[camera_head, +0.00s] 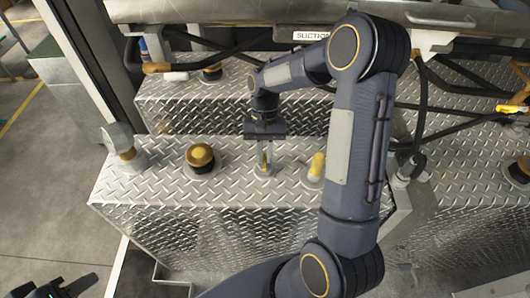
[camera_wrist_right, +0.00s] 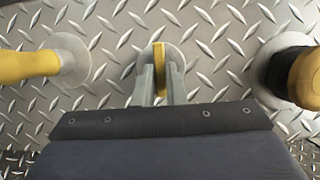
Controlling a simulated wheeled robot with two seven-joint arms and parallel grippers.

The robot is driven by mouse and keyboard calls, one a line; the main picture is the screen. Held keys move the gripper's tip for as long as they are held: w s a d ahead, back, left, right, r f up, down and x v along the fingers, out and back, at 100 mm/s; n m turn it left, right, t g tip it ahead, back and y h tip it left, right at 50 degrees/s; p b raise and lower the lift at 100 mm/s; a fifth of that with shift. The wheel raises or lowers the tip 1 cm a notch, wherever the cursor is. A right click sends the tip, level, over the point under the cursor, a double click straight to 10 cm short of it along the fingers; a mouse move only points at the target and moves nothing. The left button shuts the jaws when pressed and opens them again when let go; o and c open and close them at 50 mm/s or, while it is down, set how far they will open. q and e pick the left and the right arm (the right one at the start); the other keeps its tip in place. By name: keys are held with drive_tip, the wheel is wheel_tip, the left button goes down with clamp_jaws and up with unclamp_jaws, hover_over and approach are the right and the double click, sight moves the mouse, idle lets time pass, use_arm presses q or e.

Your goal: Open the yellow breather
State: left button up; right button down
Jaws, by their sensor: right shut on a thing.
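A thin upright yellow piece, seemingly the yellow breather (camera_wrist_right: 159,70), stands on a round grey base on the diamond-plate tank top. My right gripper (camera_wrist_right: 160,80) points down over it, with its two grey fingers closed on either side of the yellow piece. In the head view my right gripper (camera_head: 265,165) is at the same spot, between a domed yellow cap (camera_head: 200,154) and a slanted yellow handle (camera_head: 317,165). The fingers hide part of the base. My left gripper (camera_head: 55,288) is at the bottom left corner, apart from the tank, with its dark fingers spread and empty.
A round gauge-like fitting (camera_head: 123,148) stands at the tank's left end. The slanted handle (camera_wrist_right: 30,66) and the dark-and-yellow cap (camera_wrist_right: 300,75) flank my right gripper closely. Black hoses (camera_head: 440,108) and a rail with a SUCTION label (camera_head: 310,35) lie behind. The floor at left is clear.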

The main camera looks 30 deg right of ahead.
idle(0.3)
drive_tip(key=c, duration=1.5)
unclamp_jaws()
drive_tip(key=v, duration=0.8)
drive_tip(key=shift+b, duration=0.3)
